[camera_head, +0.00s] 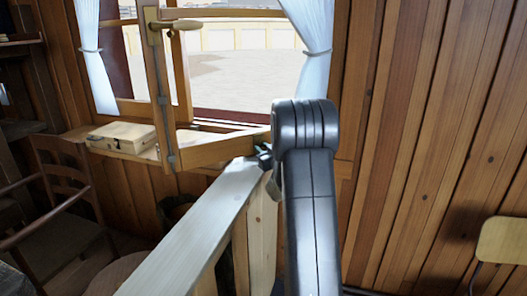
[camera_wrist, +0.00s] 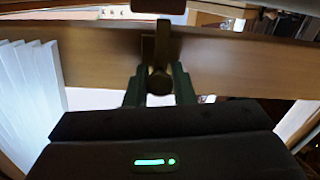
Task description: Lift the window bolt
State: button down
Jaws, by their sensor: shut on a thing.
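My gripper (camera_wrist: 159,92) has its two dark green fingers on either side of the window bolt (camera_wrist: 160,78), a dark brass-coloured piece with a rounded knob. It is shut on the knob, in front of a wooden rail of the window (camera_wrist: 90,45). In the head view my gripper (camera_head: 265,158) is at the right end of the open sash's bottom rail (camera_head: 215,152), partly behind my arm. The bolt cannot be made out there. The lower part of my fingers is hidden in the wrist view by the gripper body.
The open sash carries a brass handle (camera_head: 180,25) near its top. A wooden box (camera_head: 122,135) sits on the sill at left. White curtains (camera_head: 312,40) hang at the window. A pale plank (camera_head: 195,230) slants up to my gripper. Chairs stand left and right.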

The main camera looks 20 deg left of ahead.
jog(key=shift+r, duration=1.15)
jog(key=c, duration=1.2)
grip_release()
jog(key=shift+d, duration=0.1)
jog(key=b+v, duration=0.1)
jog(key=v, duration=1.2)
jog(key=shift+s+d, duration=0.25)
